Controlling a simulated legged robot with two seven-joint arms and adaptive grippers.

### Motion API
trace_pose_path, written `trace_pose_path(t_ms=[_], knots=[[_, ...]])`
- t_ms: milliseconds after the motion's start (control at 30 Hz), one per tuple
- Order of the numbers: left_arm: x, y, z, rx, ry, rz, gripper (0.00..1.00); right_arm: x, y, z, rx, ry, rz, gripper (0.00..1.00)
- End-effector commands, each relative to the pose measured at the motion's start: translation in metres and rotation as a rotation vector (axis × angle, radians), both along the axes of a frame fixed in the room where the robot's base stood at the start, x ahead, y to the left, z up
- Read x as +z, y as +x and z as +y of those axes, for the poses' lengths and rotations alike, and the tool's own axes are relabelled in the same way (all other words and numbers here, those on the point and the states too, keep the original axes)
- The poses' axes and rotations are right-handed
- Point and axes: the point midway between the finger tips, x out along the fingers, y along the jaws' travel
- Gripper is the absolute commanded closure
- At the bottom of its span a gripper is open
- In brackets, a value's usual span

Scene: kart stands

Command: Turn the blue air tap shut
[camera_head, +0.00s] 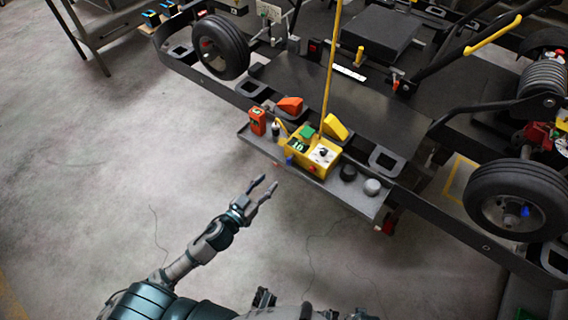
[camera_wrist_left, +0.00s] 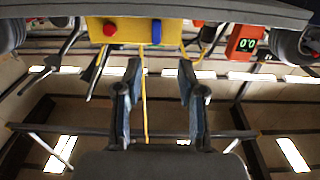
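The blue air tap (camera_head: 289,160) is a small upright blue handle on the front face of a yellow control box (camera_head: 321,154). In the left wrist view the blue tap (camera_wrist_left: 156,32) shows on the yellow box (camera_wrist_left: 176,29), beyond the fingertips and roughly in line with the gap between them. My left gripper (camera_head: 266,184) is open and empty, in front of the tray and apart from the tap. Its two spread fingers also show in the left wrist view (camera_wrist_left: 160,68). I cannot make out my right gripper.
The box stands on a grey tray (camera_head: 345,197) on the kart stand's edge. A red button (camera_wrist_left: 110,29), an orange gauge (camera_head: 257,120) and black and grey knobs (camera_head: 348,172) are close by. A yellow hose (camera_head: 331,70) rises behind. The floor before the tray is clear.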

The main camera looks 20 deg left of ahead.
Motion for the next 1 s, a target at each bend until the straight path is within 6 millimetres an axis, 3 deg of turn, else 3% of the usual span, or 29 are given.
trace_pose_path(t_ms=[200, 400, 600, 867, 1000], knots=[[0.003, 0.046, -0.019, -0.001, 0.003, -0.005, 0.6, -0.004, 0.0, -0.001, 0.001, -0.001, -0.002, 0.6], [0.002, 0.076, -0.028, 0.0, 0.002, -0.003, 0.6, -0.006, -0.002, -0.001, 0.001, -0.002, 0.002, 0.6], [0.001, 0.087, -0.032, 0.0, 0.0, -0.001, 0.6, -0.007, -0.003, -0.001, 0.001, -0.002, 0.005, 0.6], [0.001, 0.088, -0.033, -0.001, 0.0, -0.001, 0.6, -0.007, -0.003, -0.001, 0.001, -0.001, 0.004, 0.6], [0.001, 0.088, -0.033, -0.001, 0.0, -0.001, 0.95, -0.006, -0.002, -0.001, 0.001, 0.0, 0.001, 0.6]])
